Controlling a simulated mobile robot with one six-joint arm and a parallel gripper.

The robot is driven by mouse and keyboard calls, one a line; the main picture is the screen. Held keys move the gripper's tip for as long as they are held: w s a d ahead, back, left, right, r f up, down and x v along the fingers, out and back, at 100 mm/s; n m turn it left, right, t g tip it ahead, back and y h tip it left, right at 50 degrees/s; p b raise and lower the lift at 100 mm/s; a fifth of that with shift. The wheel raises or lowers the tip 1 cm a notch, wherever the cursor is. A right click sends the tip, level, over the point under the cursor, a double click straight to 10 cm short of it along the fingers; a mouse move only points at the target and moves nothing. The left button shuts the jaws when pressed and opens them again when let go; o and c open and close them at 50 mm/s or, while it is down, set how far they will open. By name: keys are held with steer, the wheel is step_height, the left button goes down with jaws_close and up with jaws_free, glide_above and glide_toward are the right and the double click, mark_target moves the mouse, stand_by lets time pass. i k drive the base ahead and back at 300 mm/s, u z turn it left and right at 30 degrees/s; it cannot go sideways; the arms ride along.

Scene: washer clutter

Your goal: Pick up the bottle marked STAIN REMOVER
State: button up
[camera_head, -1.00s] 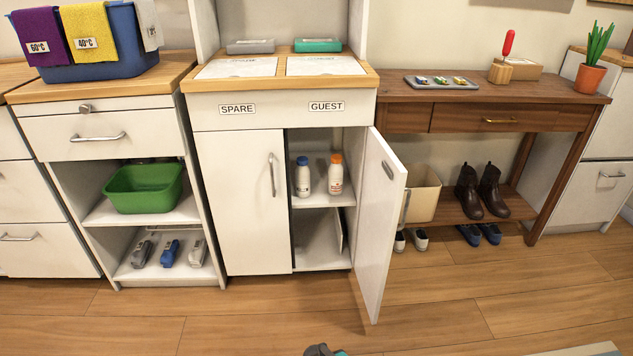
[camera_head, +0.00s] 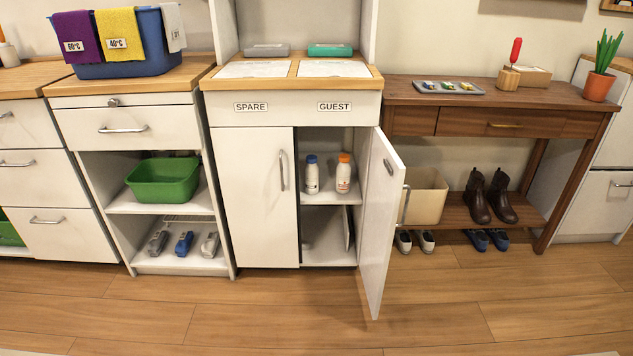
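Two white bottles stand upright on the upper shelf inside the open right side of the white cabinet (camera_head: 250,200). The left bottle (camera_head: 312,176) has a blue cap. The right bottle (camera_head: 343,174) has an orange cap and a label with some red on it. The label print is too small to read, so I cannot tell which one is marked STAIN REMOVER. My gripper is not in view.
The cabinet's right door (camera_head: 381,225) stands open, jutting toward me just right of the bottles. The left door (camera_head: 252,195) is shut. A green basin (camera_head: 163,182) sits in the open unit at left. A beige bin (camera_head: 427,196) stands right of the door. The wooden floor in front is clear.

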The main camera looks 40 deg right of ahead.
mark_target(343, 169)
steer(key=z, duration=0.5)
steer(key=k, duration=0.2)
steer(key=u, duration=2.25)
steer(key=k, duration=0.5)
steer(key=z, duration=0.6)
steer(key=k, duration=0.85)
steer(key=z, duration=0.65)
steer(key=i, duration=1.35)
steer(key=u, duration=0.15)
